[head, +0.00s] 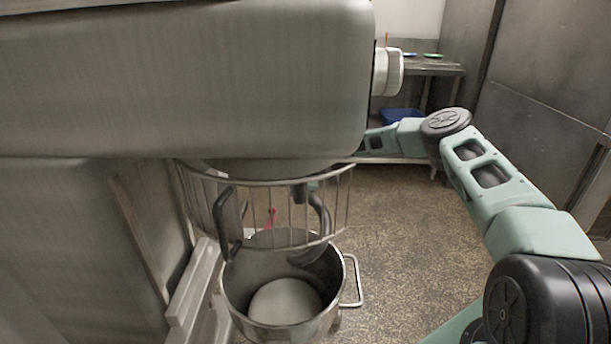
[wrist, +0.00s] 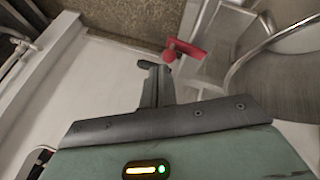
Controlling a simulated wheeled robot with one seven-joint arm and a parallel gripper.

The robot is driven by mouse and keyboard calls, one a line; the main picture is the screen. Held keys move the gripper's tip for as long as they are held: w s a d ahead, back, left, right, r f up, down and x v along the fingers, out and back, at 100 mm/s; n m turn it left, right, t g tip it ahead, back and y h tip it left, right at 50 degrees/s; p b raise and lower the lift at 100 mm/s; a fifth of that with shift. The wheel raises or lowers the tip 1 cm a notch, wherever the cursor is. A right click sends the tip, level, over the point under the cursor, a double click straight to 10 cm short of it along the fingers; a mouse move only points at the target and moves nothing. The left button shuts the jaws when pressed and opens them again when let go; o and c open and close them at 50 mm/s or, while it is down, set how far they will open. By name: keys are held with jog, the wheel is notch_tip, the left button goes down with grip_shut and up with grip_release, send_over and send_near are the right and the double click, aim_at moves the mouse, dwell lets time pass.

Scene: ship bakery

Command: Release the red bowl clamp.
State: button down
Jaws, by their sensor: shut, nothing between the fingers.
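The red bowl clamp (wrist: 186,48) shows in the wrist view as a red lever with a round knob, just beyond my fingertips. In the head view it is a small red piece (head: 271,216) seen through the wire guard, above the mixer bowl's rim. My gripper (wrist: 152,68) is shut and empty, its tips close to the clamp's knob; I cannot tell whether they touch. In the head view the gripper is mostly hidden behind the mixer head and guard. The steel mixer bowl (head: 234,282) stands below the guard, with pale contents inside.
The big mixer head (head: 190,80) fills the upper left of the head view. The wire guard (head: 345,205) and a curved dough hook (head: 321,222) hang over the bowl. A bowl handle (head: 357,280) sticks out right. Speckled floor (head: 405,240) is clear to the right.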

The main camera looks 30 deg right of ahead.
jog(key=v, duration=0.8)
jog(key=shift+r, duration=0.3)
jog(key=shift+s+d, duration=0.1)
jog(key=shift+d, duration=0.05)
